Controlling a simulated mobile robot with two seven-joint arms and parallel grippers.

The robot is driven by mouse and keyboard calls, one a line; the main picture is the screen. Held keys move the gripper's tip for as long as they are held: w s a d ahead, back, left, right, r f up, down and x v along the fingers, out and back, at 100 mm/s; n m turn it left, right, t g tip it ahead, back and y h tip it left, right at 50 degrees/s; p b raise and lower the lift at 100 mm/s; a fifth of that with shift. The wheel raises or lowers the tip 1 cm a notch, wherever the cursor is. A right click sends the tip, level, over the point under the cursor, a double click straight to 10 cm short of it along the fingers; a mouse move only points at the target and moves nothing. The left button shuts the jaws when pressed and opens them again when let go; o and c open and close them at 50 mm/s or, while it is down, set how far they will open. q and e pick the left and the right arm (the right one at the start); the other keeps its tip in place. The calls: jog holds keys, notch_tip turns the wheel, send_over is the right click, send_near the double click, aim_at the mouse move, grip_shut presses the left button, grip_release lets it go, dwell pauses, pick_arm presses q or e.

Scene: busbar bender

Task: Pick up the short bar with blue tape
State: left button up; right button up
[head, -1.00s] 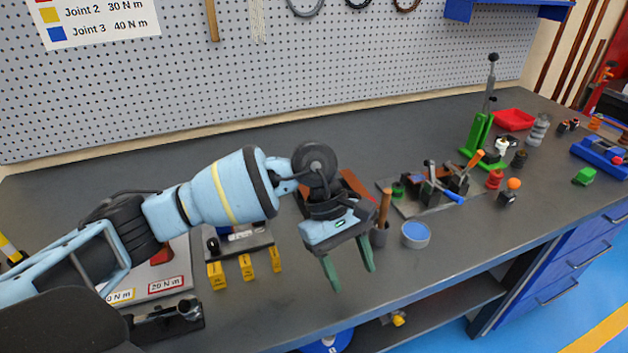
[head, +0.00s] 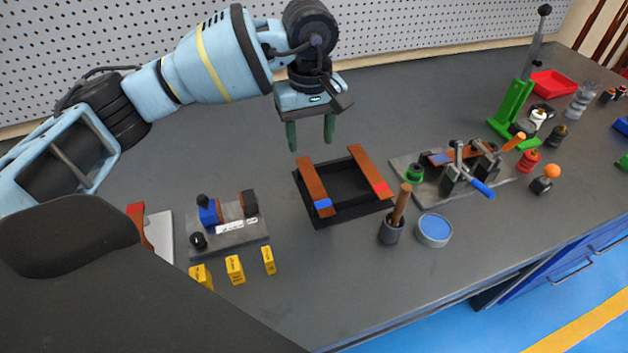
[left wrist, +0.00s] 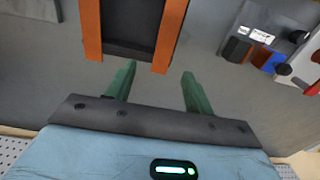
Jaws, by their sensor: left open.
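In the head view a copper bar with blue tape (head: 313,187) lies across the left side of a black tray (head: 348,216), its taped end nearest me. A copper bar with red tape (head: 367,168) lies across the tray's right side. My left gripper (head: 311,142) is open and empty, pointing down just behind the blue-taped bar's far end. In the left wrist view the fingers (left wrist: 158,75) stand apart near the end of the right-hand copper bar (left wrist: 172,32); no tape shows there. My right gripper is out of view.
A clamp fixture (head: 402,180) holding another copper bar with blue tape stands to the right. A wooden-handled tool in a cup (head: 391,232) and a blue-topped tin (head: 434,231) stand in front. A grey fixture (head: 235,240) and yellow blocks are left. Bench behind the tray is clear.

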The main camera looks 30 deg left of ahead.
aim_at(308, 170)
pick_arm(q)
jog(key=shift+a+f, duration=0.1)
jog(key=shift+f, duration=0.75)
jog(key=f, duration=0.3)
jog(key=shift+s+a+f+p, duration=0.2)
jog(key=shift+a+f+p, duration=0.1)
jog(key=shift+f, duration=0.1)
jog(key=shift+d+f, duration=0.1)
jog(key=shift+f, duration=0.55)
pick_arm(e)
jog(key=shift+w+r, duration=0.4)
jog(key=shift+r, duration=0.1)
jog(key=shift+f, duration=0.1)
pick_arm(q)
jog(key=shift+c, duration=0.4)
